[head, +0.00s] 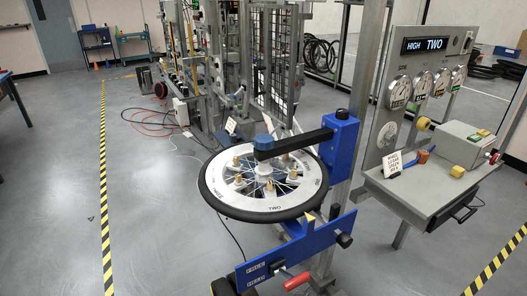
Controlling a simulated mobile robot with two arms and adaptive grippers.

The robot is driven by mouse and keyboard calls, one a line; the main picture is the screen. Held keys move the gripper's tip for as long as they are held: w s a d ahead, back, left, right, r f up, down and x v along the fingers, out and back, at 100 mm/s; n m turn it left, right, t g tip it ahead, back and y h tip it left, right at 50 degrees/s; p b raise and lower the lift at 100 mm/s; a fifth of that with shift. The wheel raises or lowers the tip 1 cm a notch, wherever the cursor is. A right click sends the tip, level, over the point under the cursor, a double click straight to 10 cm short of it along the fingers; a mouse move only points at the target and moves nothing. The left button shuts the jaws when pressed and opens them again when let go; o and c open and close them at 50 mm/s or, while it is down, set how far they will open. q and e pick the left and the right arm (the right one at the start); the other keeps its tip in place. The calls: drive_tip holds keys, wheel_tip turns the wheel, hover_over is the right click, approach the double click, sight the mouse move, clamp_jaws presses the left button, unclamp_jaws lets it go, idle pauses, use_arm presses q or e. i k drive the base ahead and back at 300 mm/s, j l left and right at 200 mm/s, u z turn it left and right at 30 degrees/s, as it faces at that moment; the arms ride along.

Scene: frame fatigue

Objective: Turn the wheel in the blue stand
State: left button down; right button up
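The wheel (225,204) lies nearly flat in the blue stand (339,160), with a black tyre, spokes and a white lettered ring. The word "TWO" on the ring faces the front. Several brass-coloured pieces stand around its white hub (263,171). The stand's dark arm (300,140) reaches over the wheel to a blue cap (263,143) above the hub. A blue lower bar (290,252) runs below the front of the wheel, with a small yellow piece (309,218) near the rim. Neither of my grippers shows in the head view.
A red handle (297,282) and a black knob (344,240) stick out from the lower bar. At right is a grey console (425,190) with dials below a display (424,45) reading "HIGH TWO". Metal frames stand behind the wheel. The floor at left is open, with cables nearby.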

sight(314, 187)
drive_tip(key=k+l+z, duration=0.1)
drive_tip(key=l, duration=0.4)
drive_tip(key=k+l+z, duration=0.15)
drive_tip(key=l, duration=0.35)
drive_tip(key=k+l+z, duration=0.1)
drive_tip(key=l, duration=0.4)
